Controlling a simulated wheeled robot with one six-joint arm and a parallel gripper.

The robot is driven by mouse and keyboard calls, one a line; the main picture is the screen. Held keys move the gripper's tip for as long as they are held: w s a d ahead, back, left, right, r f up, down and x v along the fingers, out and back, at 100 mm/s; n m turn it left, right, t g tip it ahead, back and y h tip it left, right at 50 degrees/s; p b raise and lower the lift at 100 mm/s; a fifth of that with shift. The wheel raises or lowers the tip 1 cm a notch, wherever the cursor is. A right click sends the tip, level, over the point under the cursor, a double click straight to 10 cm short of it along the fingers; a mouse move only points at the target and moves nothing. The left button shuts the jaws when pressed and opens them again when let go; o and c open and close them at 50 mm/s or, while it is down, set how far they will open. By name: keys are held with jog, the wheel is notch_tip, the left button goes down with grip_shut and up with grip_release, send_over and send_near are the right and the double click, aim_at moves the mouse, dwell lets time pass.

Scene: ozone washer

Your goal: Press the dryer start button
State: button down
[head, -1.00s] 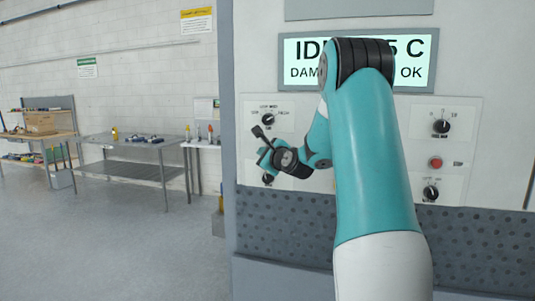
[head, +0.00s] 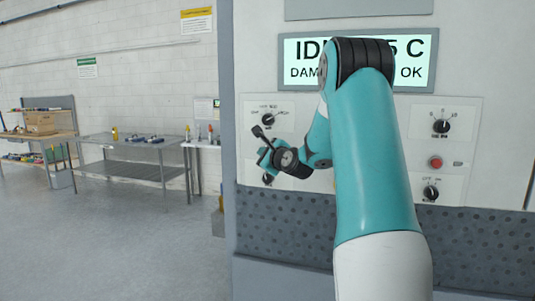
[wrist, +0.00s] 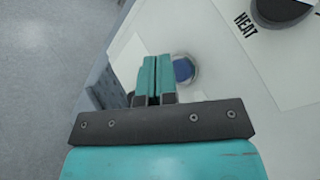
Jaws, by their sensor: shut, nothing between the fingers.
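A round blue button (wrist: 184,70) in a pale metal ring shows on the white panel in the wrist view. It is partly behind the right side of my gripper (wrist: 157,62). I cannot read a label on it. My gripper's two teal fingers are shut together with nothing between them. Their tips are close to the button; I cannot tell if they touch. In the head view my gripper (head: 264,156) is at the left part of the machine's panel, and the blue button cannot be made out there.
A dial (wrist: 285,8) marked HEAT sits at the wrist view's upper right. The head view shows a red button (head: 436,163), more dials (head: 441,126), and a lit display (head: 300,52) partly hidden by my arm. Steel workbenches (head: 135,140) and open floor lie left.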

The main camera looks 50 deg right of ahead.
jog(key=shift+d, duration=0.1)
jog(key=shift+w+d, duration=0.15)
jog(key=shift+d, duration=0.15)
jog(key=shift+w+d+p, duration=0.2)
jog(key=shift+d+p, duration=0.1)
jog(key=shift+d, duration=0.15)
dwell(0.9)
dwell(0.3)
jog(key=shift+s+a, duration=0.4)
jog(key=shift+a, duration=0.45)
jog(key=a, duration=0.1)
jog(key=s+a, duration=0.1)
jog(key=a, duration=0.1)
jog(key=s+a, duration=0.1)
jog(key=shift+a, duration=0.3)
dwell(0.6)
